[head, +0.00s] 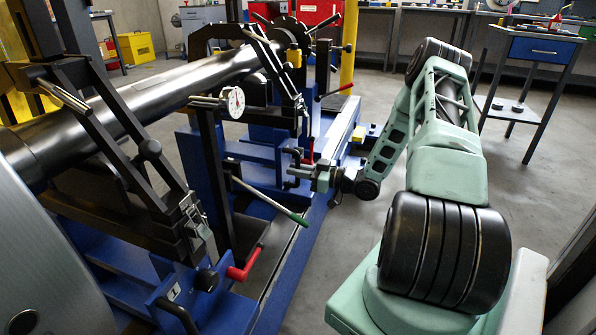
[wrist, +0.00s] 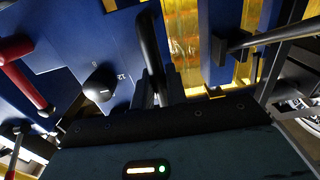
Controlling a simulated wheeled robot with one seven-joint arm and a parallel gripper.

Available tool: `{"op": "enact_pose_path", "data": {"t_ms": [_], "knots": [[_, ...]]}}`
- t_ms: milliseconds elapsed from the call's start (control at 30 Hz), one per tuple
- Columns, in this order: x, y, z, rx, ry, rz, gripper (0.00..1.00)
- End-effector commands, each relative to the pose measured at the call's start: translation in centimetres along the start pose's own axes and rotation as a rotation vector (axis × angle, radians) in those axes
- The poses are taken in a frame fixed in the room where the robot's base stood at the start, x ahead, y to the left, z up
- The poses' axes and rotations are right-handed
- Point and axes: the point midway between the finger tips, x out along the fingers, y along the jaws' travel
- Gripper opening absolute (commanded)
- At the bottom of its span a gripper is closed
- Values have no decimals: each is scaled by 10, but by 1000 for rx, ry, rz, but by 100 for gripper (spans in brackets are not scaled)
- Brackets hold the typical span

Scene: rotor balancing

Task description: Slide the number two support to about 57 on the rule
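The number two support (head: 262,155) is the farther blue carriage with a black upright frame; its label in the wrist view (wrist: 122,77) seems to read 2. My gripper (head: 307,172) is at its right side, low beside a red lever. In the wrist view my gripper (wrist: 157,92) has its fingers close on both sides of a black bar handle (wrist: 149,45) on the blue plate, and seems shut on it. A black ball knob (wrist: 100,84) and a red handle (wrist: 24,82) lie left of it. I cannot make out the rule or its figures.
The nearer support (head: 130,215) carries a red handle (head: 245,264) at its front. A long steel rotor (head: 165,92) lies across both supports. A green-tipped lever (head: 270,200) sticks out between them. Open floor (head: 395,105) lies around my arm; a small table (head: 540,47) stands at right.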

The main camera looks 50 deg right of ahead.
Motion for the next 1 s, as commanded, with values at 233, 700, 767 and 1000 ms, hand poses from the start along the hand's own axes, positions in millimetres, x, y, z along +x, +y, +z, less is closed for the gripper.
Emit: {"op": "enact_pose_path", "data": {"t_ms": [233,700,767,1000], "knots": [[0,-2,0,0,0,-1,0],[0,-11,0,4,1,-6,0],[0,-12,0,4,1,-6,0],[0,-15,1,4,1,-6,0]]}}
